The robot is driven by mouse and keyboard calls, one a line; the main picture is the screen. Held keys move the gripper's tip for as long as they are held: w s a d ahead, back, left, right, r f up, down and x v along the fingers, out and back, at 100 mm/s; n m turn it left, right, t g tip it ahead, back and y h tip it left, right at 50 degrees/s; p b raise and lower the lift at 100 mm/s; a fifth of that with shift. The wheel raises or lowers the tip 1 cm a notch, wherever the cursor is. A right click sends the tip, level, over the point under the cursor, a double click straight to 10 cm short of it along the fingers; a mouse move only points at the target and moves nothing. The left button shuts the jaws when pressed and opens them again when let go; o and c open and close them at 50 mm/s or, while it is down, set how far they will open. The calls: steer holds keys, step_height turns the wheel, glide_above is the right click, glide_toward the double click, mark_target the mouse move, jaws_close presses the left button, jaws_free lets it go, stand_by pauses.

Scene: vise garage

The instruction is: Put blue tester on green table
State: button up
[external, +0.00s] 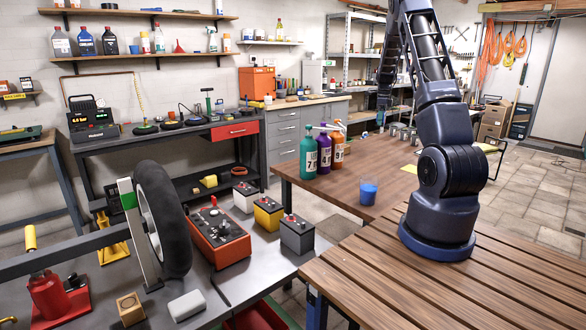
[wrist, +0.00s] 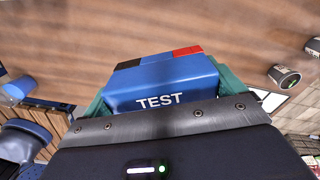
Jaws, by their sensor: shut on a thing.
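The blue tester (wrist: 160,85) fills the middle of the wrist view. It is a blue block marked TEST, with a red and a black patch along its far edge. My gripper (wrist: 165,78) is shut on it, with green fingers at its left and right sides. The tester is over a brown wooden table (wrist: 150,30); its height above the top is hard to judge. In the external view my gripper (external: 382,118) is small and hangs over the far part of that table, and the tester cannot be made out. I see no clearly green table in either view.
On the wooden table stand a blue cup (external: 369,190), several bottles (external: 308,155) at its left end, and several metal cans (external: 403,133) at the far side. A yellow sheet (external: 410,169) lies near its right edge. The table's middle is clear.

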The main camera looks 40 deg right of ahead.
steer(key=w+a+f+n, duration=0.4)
steer(key=w+a+n, duration=0.3)
steer(key=w+a, duration=0.25)
steer(key=w+a+f+n, duration=0.3)
steer(key=w+a+n, duration=0.5)
steer(key=a, duration=0.3)
steer(key=s+a+f+n, duration=0.1)
steer(key=a+f+n, duration=0.2)
steer(key=a, duration=0.7)
steer(key=s+a+f+n, duration=0.1)
steer(key=a+f+n, duration=0.2)
steer(key=a+n, duration=0.4)
steer(key=s+a+f+n, duration=0.1)
steer(key=a+f+n, duration=0.3)
steer(key=a, duration=1)
steer(key=shift+a+n, duration=0.3)
steer(key=shift+n, duration=0.6)
